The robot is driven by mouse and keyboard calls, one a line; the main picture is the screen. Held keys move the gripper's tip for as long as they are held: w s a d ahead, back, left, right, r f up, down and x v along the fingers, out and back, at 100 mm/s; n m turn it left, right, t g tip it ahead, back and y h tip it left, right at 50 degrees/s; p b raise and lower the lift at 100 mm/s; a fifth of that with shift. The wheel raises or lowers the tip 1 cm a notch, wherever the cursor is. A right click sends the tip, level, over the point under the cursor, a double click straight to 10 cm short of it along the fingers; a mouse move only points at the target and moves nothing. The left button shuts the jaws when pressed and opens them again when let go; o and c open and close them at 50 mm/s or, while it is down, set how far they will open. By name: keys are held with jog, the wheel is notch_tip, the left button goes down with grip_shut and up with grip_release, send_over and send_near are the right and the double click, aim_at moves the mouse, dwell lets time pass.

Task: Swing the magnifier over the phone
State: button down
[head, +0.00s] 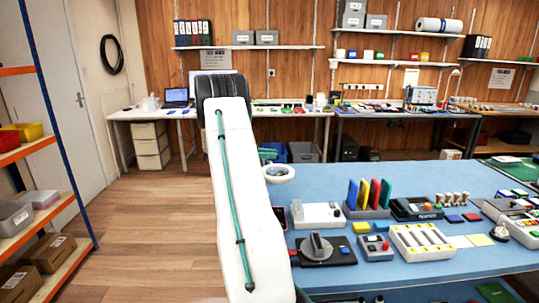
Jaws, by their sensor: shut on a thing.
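The magnifier (279,174), a round lens in a pale ring, shows just right of my white arm, above the table's far left part. The fingertips are small and partly hidden by my arm, so the exact hold is unclear. A dark phone with a pinkish edge (280,217) lies on the blue table nearer than the ring, partly behind my arm. The ring appears beyond the phone, not above it. The magnifier's stand is hidden.
On the blue table (350,180), right of the phone, stand a white device (318,215), a black rotary fixture (320,248), a rack of coloured folders (368,196) and a white slotted tray (422,240). A shelf rack (30,150) stands left; the floor between is clear.

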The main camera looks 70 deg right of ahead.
jog(key=shift+w+r, duration=0.1)
jog(key=c, duration=1.4)
grip_release()
jog(key=v, duration=0.7)
jog(key=shift+w+a, duration=0.1)
jog(key=shift+w, duration=0.3)
